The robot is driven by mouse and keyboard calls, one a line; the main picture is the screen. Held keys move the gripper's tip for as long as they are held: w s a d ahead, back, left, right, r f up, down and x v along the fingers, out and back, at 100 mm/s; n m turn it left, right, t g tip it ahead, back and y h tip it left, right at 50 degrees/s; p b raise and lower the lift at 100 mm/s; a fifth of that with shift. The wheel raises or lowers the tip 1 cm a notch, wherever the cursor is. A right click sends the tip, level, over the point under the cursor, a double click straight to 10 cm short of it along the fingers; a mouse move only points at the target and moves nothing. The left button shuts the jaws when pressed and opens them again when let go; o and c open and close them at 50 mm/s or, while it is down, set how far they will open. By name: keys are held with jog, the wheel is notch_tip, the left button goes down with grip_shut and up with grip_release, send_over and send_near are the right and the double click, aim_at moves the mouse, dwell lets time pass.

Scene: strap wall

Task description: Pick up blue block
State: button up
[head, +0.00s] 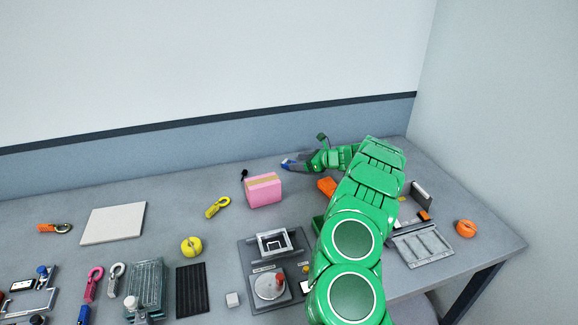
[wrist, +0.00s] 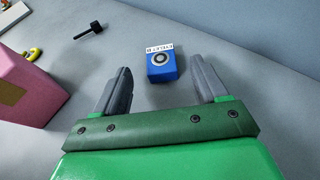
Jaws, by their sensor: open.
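The blue block (wrist: 162,68) lies on the grey table in the wrist view. It has a round grey ring on its face and a white label along its far edge. My gripper (wrist: 164,78) is open, with one grey finger to the left of the block and one to the right. The block sits between and slightly beyond the fingertips, with gaps on both sides. In the head view my gripper (head: 285,163) is low near the back of the table, and a small patch of blue shows at its tips. I cannot tell there how much is block.
A pink box (head: 263,190) with a tan stripe stands just left of my gripper. A small black hammer-shaped item (wrist: 91,30) lies behind it. A yellow clip (head: 217,207) is farther left, and an orange item (head: 327,186) lies near my arm. The wall runs close behind.

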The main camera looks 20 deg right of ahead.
jog(key=shift+x, duration=2.05)
jog(key=shift+d+f, duration=0.1)
jog(key=shift+f, duration=0.05)
jog(key=c, duration=1.3)
jog(key=shift+r, duration=0.6)
notch_tip(320, 180, up, 2)
jog(key=shift+r, duration=0.1)
jog(key=shift+s+a+r, duration=0.4)
jog(key=shift+s+r, duration=1.2)
jog(key=shift+s, duration=0.7)
jog(key=shift+s+a+r, duration=0.4)
jog(key=shift+s+r, duration=1.25)
jog(key=shift+s, duration=0.65)
jog(key=shift+s+a+r, duration=0.4)
jog(key=shift+s+r, duration=1.2)
jog(key=shift+s, duration=0.7)
